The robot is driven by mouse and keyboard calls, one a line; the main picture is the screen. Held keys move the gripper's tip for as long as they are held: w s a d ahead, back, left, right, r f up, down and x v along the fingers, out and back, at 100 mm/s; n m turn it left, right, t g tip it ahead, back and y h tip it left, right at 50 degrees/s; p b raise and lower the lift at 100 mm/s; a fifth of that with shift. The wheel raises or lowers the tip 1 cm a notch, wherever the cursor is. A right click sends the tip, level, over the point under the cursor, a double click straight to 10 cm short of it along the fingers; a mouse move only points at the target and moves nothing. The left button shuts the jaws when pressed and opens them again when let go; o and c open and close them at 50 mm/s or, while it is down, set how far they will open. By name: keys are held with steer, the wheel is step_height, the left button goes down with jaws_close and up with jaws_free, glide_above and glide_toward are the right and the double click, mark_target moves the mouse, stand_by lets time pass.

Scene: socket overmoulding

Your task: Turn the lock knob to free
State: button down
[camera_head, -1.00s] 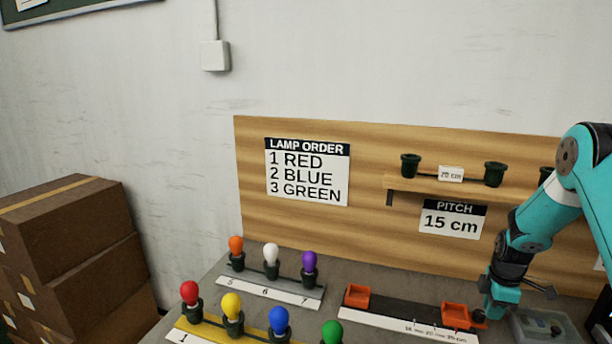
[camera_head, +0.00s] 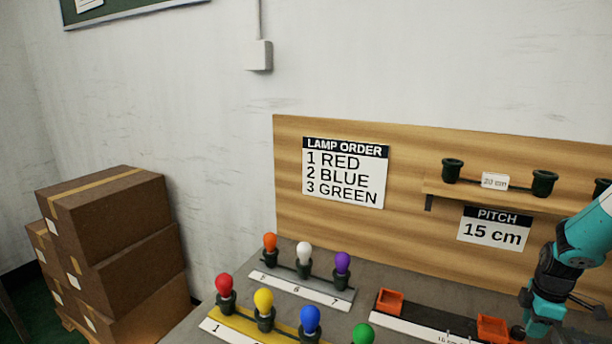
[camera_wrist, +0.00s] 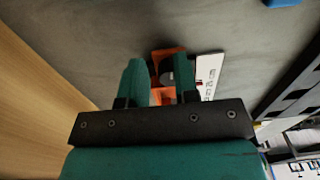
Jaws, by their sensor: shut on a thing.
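The jig has a dark rail (camera_head: 440,314) with a white scale strip along its front. An orange holder (camera_head: 390,301) sits at its left end and a second orange holder (camera_head: 493,327) sits near its right. A small dark lock knob (camera_head: 517,332) shows beside the right holder. My gripper (camera_head: 530,325) reaches down at the knob from above. In the wrist view its two teal fingers (camera_wrist: 160,82) are closed around a grey-dark round part (camera_wrist: 166,74) at the orange holder. The knob's angle is too small to read.
Bulbs stand on a front yellow rack (camera_head: 235,334) and a rear white rack (camera_head: 300,287), left of the jig. A wooden backboard (camera_head: 400,250) rises behind, with a shelf (camera_head: 470,193) holding sockets. Boxes (camera_head: 120,250) stand at far left.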

steer(key=c, duration=1.8)
jaws_free()
steer(key=shift+d+f, duration=0.35)
steer(key=shift+f, duration=0.1)
steer(key=shift+c, duration=0.2)
steer(key=shift+w+d+r+p, duration=0.1)
steer(key=shift+d+r+p, duration=0.1)
steer(key=shift+r+p, duration=0.45)
jaws_close()
step_height(320, 180, up, 5)
steer(key=p, duration=0.3)
steer(key=shift+a+f, duration=0.1)
steer(key=shift+f, duration=0.1)
